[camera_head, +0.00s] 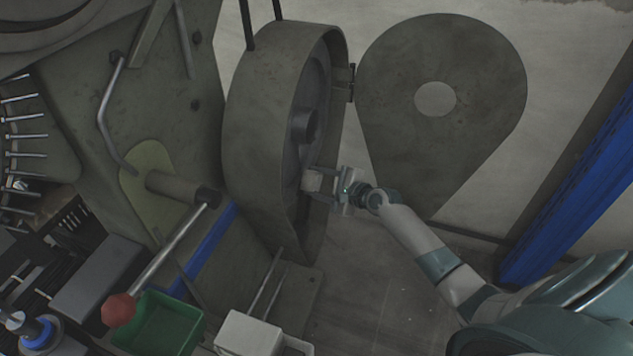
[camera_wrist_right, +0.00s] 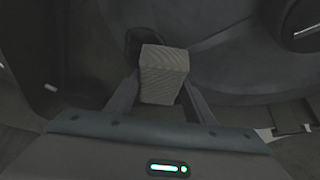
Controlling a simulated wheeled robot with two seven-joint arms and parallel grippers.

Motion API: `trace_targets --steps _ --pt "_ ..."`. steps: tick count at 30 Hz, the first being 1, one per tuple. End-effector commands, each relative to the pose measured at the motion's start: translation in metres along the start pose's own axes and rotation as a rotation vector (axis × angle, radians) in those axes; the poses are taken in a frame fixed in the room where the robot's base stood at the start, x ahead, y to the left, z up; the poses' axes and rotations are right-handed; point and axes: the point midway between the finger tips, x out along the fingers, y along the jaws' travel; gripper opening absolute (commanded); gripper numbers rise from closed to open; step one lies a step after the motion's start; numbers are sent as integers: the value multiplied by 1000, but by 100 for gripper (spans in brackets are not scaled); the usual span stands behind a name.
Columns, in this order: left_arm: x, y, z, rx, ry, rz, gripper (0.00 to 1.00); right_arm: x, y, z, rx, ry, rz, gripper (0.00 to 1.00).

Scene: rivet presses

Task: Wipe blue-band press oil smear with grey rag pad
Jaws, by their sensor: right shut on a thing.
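The blue-band press (camera_head: 207,245) stands at the left, a grey machine with a blue stripe low on its side. Its round wheel housing (camera_head: 262,130) is open to the right, showing the wheel inside. My right gripper (camera_head: 325,185) reaches in at the housing's open side, shut on the grey rag pad (camera_head: 312,180). In the right wrist view the pad (camera_wrist_right: 163,75) is a ribbed pale grey block between both fingers. A dark patch (camera_wrist_right: 133,42) shows just behind the pad; I cannot tell whether it is the oil smear. Contact with the wheel is unclear.
A teardrop-shaped cover (camera_head: 390,100) with a round hole hangs open right of the housing. A lever with a red knob (camera_head: 118,310), a green bin (camera_head: 160,325) and a white container (camera_head: 247,335) are at the lower left. A blue post (camera_head: 570,180) stands at the right.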

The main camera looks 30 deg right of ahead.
Motion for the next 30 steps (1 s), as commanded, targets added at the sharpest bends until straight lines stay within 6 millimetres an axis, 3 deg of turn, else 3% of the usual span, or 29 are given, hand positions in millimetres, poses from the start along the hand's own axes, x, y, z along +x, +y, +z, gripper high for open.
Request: trace_targets --steps 18,30 --pt "-32 0 -14 0 0 0 0 -11 24 25 1 -1 1 30" --pt "-33 0 -14 0 0 0 0 -10 29 27 0 -3 2 30"
